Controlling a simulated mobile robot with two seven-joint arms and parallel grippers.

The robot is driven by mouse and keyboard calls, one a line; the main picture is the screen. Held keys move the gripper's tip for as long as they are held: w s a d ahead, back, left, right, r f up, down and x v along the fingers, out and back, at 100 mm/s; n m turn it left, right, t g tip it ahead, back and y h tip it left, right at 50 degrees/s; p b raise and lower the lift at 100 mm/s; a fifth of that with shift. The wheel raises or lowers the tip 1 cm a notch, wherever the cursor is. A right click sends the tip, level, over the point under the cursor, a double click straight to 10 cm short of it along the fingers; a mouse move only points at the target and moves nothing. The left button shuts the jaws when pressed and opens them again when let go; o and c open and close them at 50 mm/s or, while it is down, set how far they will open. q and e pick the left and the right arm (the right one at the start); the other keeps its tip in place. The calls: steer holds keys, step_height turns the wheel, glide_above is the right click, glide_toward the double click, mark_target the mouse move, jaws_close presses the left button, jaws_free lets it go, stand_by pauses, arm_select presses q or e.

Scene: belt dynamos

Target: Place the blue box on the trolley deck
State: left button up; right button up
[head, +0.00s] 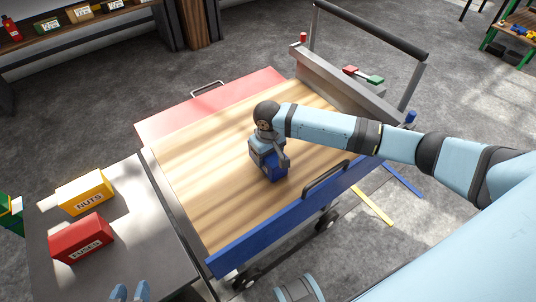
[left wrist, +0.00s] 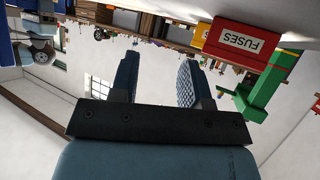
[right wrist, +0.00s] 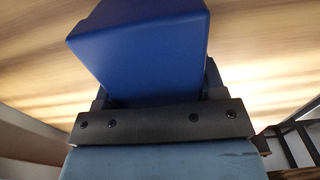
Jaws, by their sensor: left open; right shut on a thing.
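The blue box (head: 273,172) is at the middle of the wooden trolley deck (head: 210,190) in the head view. My right gripper (head: 270,158) is shut on it from above. The box also fills the middle of the right wrist view (right wrist: 140,50), between the fingers, with the deck's wood behind it. I cannot tell whether the box touches the deck. My left gripper (head: 130,292) is open and empty at the bottom edge of the head view, near the grey table's front. Its two fingers stand apart in the left wrist view (left wrist: 158,80).
A yellow NUTS box (head: 86,193) and a red FUSES box (head: 82,238) stand on the grey table (head: 140,235) left of the trolley. The trolley has a blue front side (head: 290,222), a red far flap (head: 210,107) and a push handle (head: 370,30). Much of the deck is bare.

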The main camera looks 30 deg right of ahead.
steer(key=o, duration=1.3)
steer(key=shift+f, duration=0.1)
step_height(320, 180, up, 12)
steer(key=p, duration=0.3)
